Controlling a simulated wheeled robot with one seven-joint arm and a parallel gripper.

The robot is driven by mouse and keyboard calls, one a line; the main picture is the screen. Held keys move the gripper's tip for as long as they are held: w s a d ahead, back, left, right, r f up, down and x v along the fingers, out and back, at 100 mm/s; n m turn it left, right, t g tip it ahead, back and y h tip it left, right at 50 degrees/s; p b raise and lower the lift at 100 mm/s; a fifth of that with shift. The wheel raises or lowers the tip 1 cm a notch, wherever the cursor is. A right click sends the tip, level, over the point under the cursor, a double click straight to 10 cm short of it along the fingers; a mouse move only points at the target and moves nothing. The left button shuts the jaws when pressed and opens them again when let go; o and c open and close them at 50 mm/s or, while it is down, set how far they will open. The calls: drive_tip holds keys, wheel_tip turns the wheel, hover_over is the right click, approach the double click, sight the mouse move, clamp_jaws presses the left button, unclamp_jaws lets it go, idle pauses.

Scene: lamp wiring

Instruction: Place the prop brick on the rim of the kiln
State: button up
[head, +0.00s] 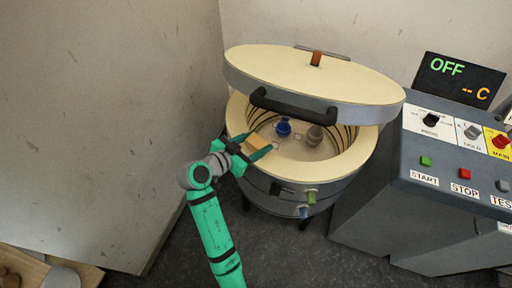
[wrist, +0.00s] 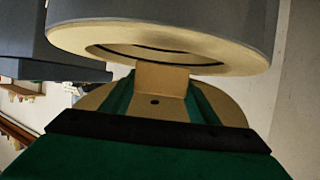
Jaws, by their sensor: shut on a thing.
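The kiln (head: 300,196) is a round grey drum with a pale cream rim (head: 362,150). Its lid (head: 310,80) is raised above it, with a black handle along the front. My gripper (head: 261,147) is over the left front part of the rim, shut on the tan prop brick (head: 256,142). I cannot tell whether the brick touches the rim.
Inside the kiln stand a blue vase (head: 284,127) and a grey-brown vase (head: 314,136). A grey control console (head: 440,150) with buttons and an OFF display (head: 455,78) stands at the right. A wall is close on the left.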

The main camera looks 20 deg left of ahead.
sight(252, 150)
drive_tip(key=shift+f, duration=1.55)
drive_tip(key=shift+a, duration=0.1)
drive_tip(key=shift+f, duration=0.15)
drive_tip(key=o, duration=1.1)
drive_tip(key=shift+c, duration=0.2)
drive_tip(key=shift+r, duration=0.2)
drive_tip(key=v, duration=1.2)
